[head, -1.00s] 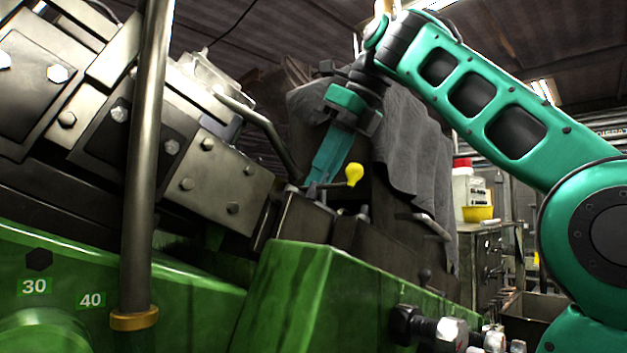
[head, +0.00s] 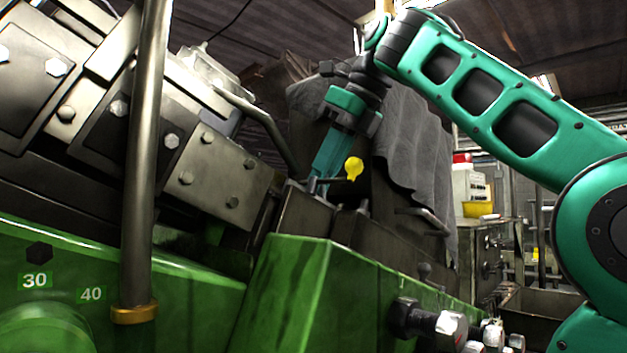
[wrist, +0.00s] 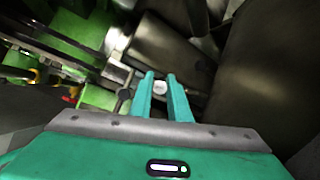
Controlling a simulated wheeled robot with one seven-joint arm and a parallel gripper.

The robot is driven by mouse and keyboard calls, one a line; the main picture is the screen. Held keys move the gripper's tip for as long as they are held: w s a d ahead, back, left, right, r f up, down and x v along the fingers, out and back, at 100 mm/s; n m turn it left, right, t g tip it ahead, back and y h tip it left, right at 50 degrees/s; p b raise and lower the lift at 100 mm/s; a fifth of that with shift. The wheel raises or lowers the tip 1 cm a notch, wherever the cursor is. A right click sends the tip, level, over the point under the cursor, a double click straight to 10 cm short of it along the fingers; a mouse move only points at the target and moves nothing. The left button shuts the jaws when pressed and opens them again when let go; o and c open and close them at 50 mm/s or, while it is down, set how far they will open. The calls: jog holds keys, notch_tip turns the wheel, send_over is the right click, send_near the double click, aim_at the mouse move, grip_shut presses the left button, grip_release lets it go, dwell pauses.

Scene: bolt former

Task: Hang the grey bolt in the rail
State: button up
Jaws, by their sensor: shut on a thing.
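My gripper (head: 318,188) points down at the top of the dark metal block (head: 303,215), beside a yellow knob (head: 354,169). In the wrist view my two teal fingers (wrist: 160,82) are close together, with a small pale round end of the grey bolt (wrist: 160,87) between their tips. The fingers are shut on it. The bolt's shank is hidden in both views. The rail cannot be clearly told apart from the dark metal around the fingertips, and I cannot tell whether the bolt touches it.
A steel post (head: 146,150) stands upright in the left foreground. A grey cloth (head: 412,150) drapes over the machine behind my gripper. A green machine housing (head: 300,290) lies below. Large bolts (head: 440,325) stick out at the lower right. A dark handle (wrist: 123,98) is close left of my fingers.

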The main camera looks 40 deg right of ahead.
jog(key=shift+f, duration=0.2)
dwell(0.6)
jog(key=o, duration=0.9)
jog(key=shift+o, duration=0.7)
jog(key=shift+f, duration=0.1)
jog(key=shift+o, duration=1.2)
